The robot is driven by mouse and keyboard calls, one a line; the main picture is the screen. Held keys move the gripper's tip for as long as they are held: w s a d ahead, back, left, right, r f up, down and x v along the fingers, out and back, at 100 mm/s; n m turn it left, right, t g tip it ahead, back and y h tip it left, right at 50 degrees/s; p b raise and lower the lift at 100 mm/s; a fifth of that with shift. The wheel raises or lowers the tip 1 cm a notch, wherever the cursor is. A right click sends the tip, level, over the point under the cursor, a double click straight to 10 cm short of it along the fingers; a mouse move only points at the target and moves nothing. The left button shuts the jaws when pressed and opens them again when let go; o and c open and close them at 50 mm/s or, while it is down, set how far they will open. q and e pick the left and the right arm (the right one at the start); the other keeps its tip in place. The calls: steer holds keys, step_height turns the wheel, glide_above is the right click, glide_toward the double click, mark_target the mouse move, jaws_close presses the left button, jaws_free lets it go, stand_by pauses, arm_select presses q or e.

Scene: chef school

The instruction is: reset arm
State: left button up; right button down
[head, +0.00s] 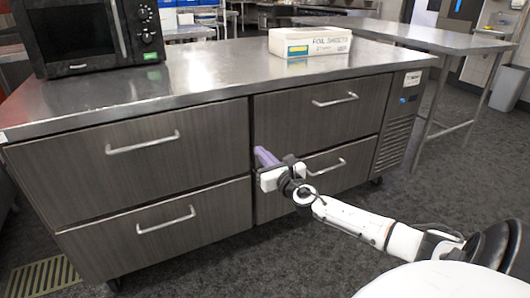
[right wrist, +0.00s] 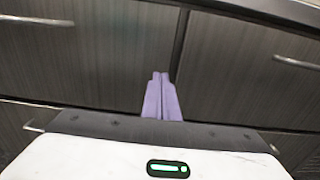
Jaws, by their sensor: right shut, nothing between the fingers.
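My right gripper (head: 266,157) has purple fingers and reaches out in front of the drawer cabinet. In the right wrist view the two fingers (right wrist: 162,97) lie side by side, shut, with nothing between them. In that view they point at the dark drawer fronts near the vertical gap between two columns of drawers. I cannot tell how far the fingertips are from the fronts. My right arm (head: 365,223) stretches in from the lower right. My left gripper is not in view.
The cabinet's drawers (head: 130,165) all look closed, with bar handles (head: 335,100) standing out. On its steel top (head: 200,85) are a black microwave (head: 90,35) and a white foil box (head: 310,41). A steel table (head: 420,36) stands at the right. Dark floor lies open in front.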

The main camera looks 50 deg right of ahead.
steer(key=shift+s+a, duration=0.2)
steer(key=shift+s, duration=0.5)
